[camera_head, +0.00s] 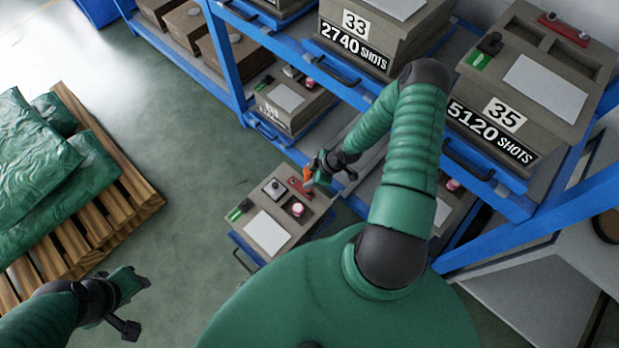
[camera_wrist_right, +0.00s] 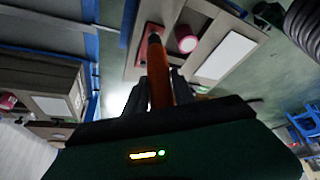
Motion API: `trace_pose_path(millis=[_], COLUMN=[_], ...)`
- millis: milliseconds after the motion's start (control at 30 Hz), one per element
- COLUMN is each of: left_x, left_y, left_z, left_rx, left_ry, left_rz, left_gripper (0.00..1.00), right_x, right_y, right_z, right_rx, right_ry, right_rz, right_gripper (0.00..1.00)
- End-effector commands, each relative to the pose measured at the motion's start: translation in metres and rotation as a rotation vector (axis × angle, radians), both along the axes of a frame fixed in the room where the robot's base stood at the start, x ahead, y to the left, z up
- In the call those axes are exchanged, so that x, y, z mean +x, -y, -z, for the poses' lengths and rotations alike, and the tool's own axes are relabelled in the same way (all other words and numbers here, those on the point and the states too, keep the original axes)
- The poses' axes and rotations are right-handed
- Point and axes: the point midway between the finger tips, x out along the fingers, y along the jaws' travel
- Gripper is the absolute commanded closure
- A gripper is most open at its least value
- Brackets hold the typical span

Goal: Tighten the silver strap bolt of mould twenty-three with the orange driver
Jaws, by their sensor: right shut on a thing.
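A grey-brown mould (camera_head: 292,235) sits on a pulled-out low blue drawer, with a red strap (camera_head: 298,188) across its far end. No number is readable on it. My right gripper (camera_head: 322,176) is above that end, shut on the orange driver (camera_head: 309,181). In the right wrist view the driver (camera_wrist_right: 160,80) stands between the fingers, its dark tip over the red strap (camera_wrist_right: 143,42). The tip hides any bolt there, and I cannot tell whether it touches. My left gripper (camera_head: 133,284) is off to the lower left, away from the mould; its jaws are unclear.
Blue racking (camera_head: 228,75) holds more moulds, including 33 (camera_head: 360,50) and 35 (camera_head: 500,125), close to my right arm. A red-and-white round cap (camera_head: 297,209) stands beside the strap. A wooden pallet (camera_head: 120,205) with green sacks (camera_head: 35,150) lies left. Floor between is clear.

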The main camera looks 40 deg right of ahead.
Motion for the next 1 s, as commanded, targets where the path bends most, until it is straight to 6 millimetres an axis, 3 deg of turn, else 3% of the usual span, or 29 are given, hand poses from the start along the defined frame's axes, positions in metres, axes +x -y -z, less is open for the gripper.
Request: trace_pose_path(millis=[1000], left_x=[0.0], left_y=[0.0], left_z=[0.009], left_rx=[0.0], left_ry=[0.0], left_rz=[0.0], left_gripper=[0.64], right_x=[0.0], right_y=[0.0], right_z=[0.012], right_rx=[0.0], right_ry=[0.002], right_rz=[0.0], right_gripper=[1.0])
